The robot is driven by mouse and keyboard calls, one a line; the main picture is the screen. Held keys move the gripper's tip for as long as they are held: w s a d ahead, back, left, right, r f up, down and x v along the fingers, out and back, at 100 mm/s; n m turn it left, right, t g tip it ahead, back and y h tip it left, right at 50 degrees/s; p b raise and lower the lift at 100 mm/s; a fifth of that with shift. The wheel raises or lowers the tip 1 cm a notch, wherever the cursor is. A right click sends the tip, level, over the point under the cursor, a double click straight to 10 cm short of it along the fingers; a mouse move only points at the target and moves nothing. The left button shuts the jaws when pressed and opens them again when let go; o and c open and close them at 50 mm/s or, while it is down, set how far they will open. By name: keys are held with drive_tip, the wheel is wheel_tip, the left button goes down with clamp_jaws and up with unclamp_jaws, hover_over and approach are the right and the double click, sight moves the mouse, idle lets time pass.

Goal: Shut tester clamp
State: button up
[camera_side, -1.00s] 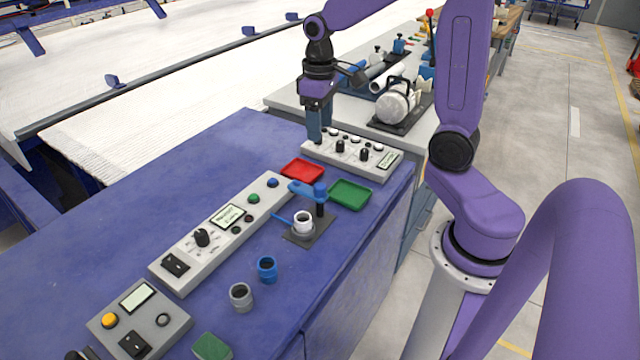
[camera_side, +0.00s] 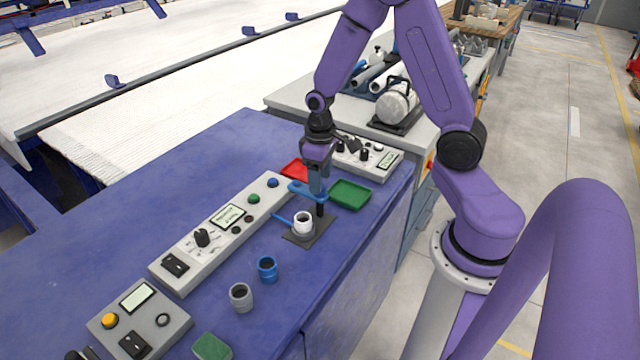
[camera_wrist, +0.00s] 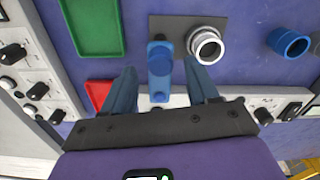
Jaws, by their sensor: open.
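The tester clamp (camera_side: 306,191) is a blue arm on a dark post, standing on a dark base plate (camera_side: 312,236). A white pipe piece (camera_side: 303,224) stands upright on the plate beside the post, and also shows in the wrist view (camera_wrist: 206,45). The blue clamp head (camera_wrist: 160,62) shows in the wrist view between my fingers, nearer the left one. My gripper (camera_side: 316,188) is open, fingers pointing down at the clamp's top. In the wrist view my gripper (camera_wrist: 163,85) has a finger on each side of the clamp arm. Contact cannot be told.
A red tray (camera_side: 294,170) and a green tray (camera_side: 351,194) stand close by the clamp. A long grey control panel (camera_side: 190,258) lies to the left. A blue pipe piece (camera_side: 267,268) and a grey one (camera_side: 241,297) stand in front on the blue table (camera_side: 120,235).

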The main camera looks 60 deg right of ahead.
drive_tip(key=shift+f, duration=1.35)
clamp_jaws()
